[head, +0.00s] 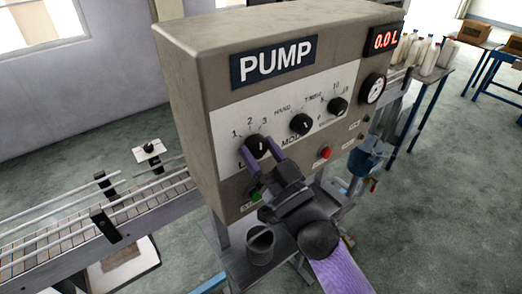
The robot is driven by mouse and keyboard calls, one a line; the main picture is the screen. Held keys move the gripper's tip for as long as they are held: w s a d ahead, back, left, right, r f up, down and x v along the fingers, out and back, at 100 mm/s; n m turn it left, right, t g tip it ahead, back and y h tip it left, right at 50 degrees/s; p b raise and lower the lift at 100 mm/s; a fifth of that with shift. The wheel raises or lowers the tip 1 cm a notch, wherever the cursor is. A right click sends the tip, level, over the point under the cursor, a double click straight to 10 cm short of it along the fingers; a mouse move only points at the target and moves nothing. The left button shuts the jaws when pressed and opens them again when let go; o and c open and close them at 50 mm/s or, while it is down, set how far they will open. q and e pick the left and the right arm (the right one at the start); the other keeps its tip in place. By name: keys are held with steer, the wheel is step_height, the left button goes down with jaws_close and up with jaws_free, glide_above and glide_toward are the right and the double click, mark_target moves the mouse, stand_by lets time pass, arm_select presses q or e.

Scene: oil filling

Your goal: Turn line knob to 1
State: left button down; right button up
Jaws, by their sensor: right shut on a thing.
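A pump box (190,80) with a "PUMP" sign stands in the middle of the head view. Its panel has a line knob (257,144) at the left, under the marks 1, 2 and 3. My right gripper (260,150) is shut on this knob, with one purple finger on each side of it. The fingers and gripper body cover part of the knob and its label, and I cannot tell which number its pointer faces. My left gripper is not in view.
Two other black knobs (301,124) (338,106), a red button (324,153), a green button (255,194) and a gauge (373,89) are on the panel. A grey cup (261,244) stands below. A conveyor (60,236) runs left.

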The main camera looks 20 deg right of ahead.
steer(key=n+y, duration=0.1)
steer(key=n, duration=0.2)
steer(key=n+g+y, duration=0.1)
steer(key=n+y, duration=0.1)
steer(key=n, duration=0.1)
steer(key=shift+d+n+g+p, duration=0.1)
steer(key=shift+n+g+p, duration=0.2)
steer(key=shift+p, duration=0.1)
steer(key=shift+n+g+y+p, duration=0.3)
steer(key=shift+n+g+y, duration=0.2)
steer(key=shift+n, duration=0.9)
steer(key=shift+n+g+y+p, duration=0.25)
steer(key=shift+n+g+y, duration=0.25)
steer(key=shift+n, duration=0.9)
steer(key=shift+d, duration=0.1)
steer(key=o, duration=1.3)
steer(key=b+v, duration=0.3)
steer(key=v, duration=0.6)
steer(key=shift+s+d, duration=0.3)
